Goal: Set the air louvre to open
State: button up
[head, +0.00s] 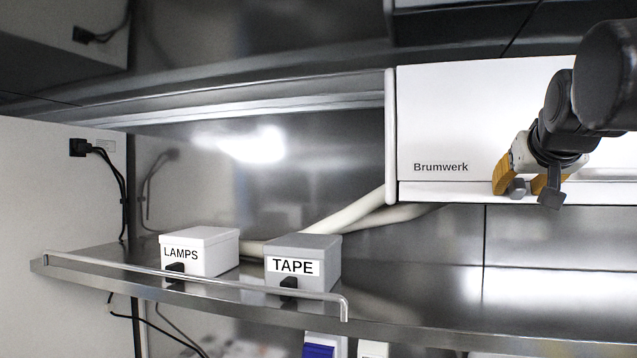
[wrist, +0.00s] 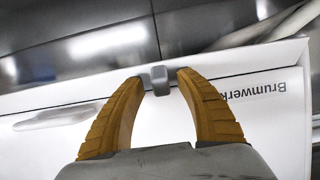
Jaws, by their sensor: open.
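The white Brumwerk air unit (head: 455,120) hangs on the wall at the upper right. Its louvre (head: 440,190) is a pale strip along the lower front edge, and it also shows in the wrist view (wrist: 240,86). A small grey tab (wrist: 159,80) sticks out at that edge. My gripper (head: 520,184) is at the unit's lower edge, with its two ochre fingers apart. In the wrist view the tab sits between the fingertips, with a narrow gap visible on each side. The louvre's exact angle is hard to tell.
A steel shelf (head: 420,325) with a rail runs below the unit. It carries a white LAMPS box (head: 212,252) and a grey TAPE box (head: 320,255). Pale hoses (head: 350,213) run behind the boxes to the unit. An overhead cabinet (head: 455,22) is above.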

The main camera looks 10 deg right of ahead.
jog(key=shift+w+f, duration=0.1)
jog(key=shift+w, duration=0.1)
jog(key=shift+c, duration=0.2)
grip_shut()
